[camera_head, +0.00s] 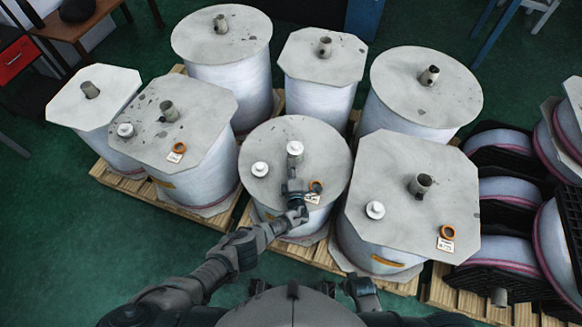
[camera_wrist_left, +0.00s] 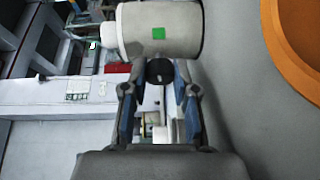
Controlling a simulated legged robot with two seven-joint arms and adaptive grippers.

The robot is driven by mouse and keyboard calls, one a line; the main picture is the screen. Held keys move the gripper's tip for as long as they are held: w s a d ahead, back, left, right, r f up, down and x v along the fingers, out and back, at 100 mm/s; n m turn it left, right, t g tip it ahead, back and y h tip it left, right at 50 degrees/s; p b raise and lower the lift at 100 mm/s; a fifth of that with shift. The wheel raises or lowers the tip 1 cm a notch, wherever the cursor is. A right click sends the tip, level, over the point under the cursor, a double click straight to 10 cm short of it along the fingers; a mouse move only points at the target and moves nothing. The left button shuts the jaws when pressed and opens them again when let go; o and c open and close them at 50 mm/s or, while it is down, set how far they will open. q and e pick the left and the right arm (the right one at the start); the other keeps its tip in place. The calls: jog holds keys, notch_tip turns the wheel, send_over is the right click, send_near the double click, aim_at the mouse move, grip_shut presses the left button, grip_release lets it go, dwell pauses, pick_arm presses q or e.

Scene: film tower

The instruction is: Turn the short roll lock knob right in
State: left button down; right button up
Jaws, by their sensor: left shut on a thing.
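The centre front roll (camera_head: 330,150) stands on a pallet under a round grey top plate. A white lock body (camera_head: 295,148) sits upright at the middle of that plate. In the left wrist view the white lock body (camera_wrist_left: 190,30) carries a green square mark. A small dark round knob (camera_wrist_left: 160,70) sticks out of its near side. My left gripper (camera_head: 295,182) reaches over the plate from the front. In the left wrist view its fingertips (camera_wrist_left: 159,84) are shut on the knob from both sides. The knob is hidden in the head view.
On the same plate are a loose white cap (camera_head: 260,169), an orange ring (camera_head: 316,187) and a small card (camera_head: 311,198). Taller rolls stand close around, including the front right roll (camera_head: 390,160). Black racks with rolls stand at the right. Green floor is free at the left.

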pick_arm(q)
jog(key=c, duration=1)
grip_release()
jog(key=shift+s+d+f, duration=0.1)
jog(key=shift+s+f, duration=0.05)
jog(key=shift+f, duration=0.2)
jog(key=shift+o, duration=0.5)
jog(key=shift+r, duration=0.15)
jog(key=s, duration=0.4)
jog(key=s+d, duration=0.1)
jog(key=s, duration=0.6)
jog(key=shift+s+d+r, duration=0.25)
jog(key=shift+s+d, duration=0.1)
jog(key=shift+d, duration=0.05)
